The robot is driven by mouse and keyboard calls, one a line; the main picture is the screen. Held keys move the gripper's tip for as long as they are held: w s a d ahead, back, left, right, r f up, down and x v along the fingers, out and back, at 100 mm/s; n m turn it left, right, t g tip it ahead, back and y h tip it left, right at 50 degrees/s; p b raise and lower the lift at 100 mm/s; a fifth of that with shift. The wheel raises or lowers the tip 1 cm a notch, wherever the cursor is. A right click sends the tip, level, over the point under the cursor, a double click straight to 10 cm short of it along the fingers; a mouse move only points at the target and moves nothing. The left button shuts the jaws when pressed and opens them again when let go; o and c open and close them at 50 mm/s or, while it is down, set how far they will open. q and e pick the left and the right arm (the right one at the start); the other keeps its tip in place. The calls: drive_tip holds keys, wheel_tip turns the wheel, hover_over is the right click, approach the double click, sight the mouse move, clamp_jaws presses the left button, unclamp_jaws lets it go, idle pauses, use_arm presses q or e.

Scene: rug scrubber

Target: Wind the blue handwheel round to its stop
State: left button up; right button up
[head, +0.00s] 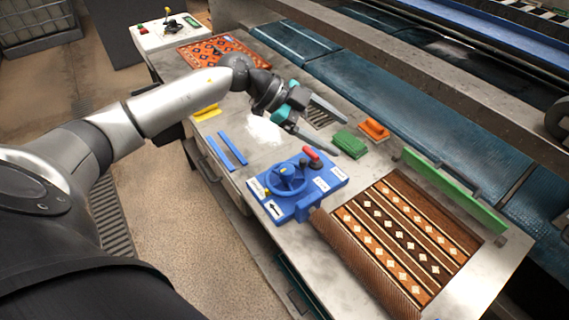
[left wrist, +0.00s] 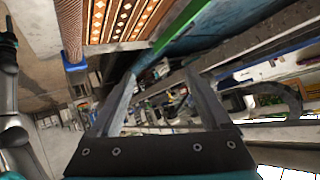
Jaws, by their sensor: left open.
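The blue handwheel (head: 287,178) sits on top of a blue box (head: 326,180) near the front edge of the metal table. My left gripper (head: 355,138) is open and empty. It is above the table, beyond the handwheel and apart from it, with its fingers pointing right. In the left wrist view, its two spread fingers (left wrist: 163,80) have nothing between them. The handwheel cannot be made out there.
A red-handled lever (head: 311,153) stands on the box behind the wheel. A patterned rug (head: 405,235) with a rolled edge lies to the right. A green brush (head: 349,145) and an orange brush (head: 374,129) lie near my gripper. Two blue strips (head: 232,148) lie left of the box.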

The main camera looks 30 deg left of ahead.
use_arm(q)
drive_tip(key=s+a+f+n+g+y, duration=0.1)
drive_tip(key=s+a+n+g+y, duration=0.15)
drive_tip(key=a, duration=0.45)
drive_tip(key=s+a+n+g+y, duration=0.1)
drive_tip(key=a+y, duration=0.3)
drive_tip(key=a, duration=0.4)
approach(286, 168)
drive_tip(key=x, duration=0.9)
drive_tip(key=shift+c, duration=0.2)
drive_tip(key=shift+r, duration=0.1)
clamp_jaws()
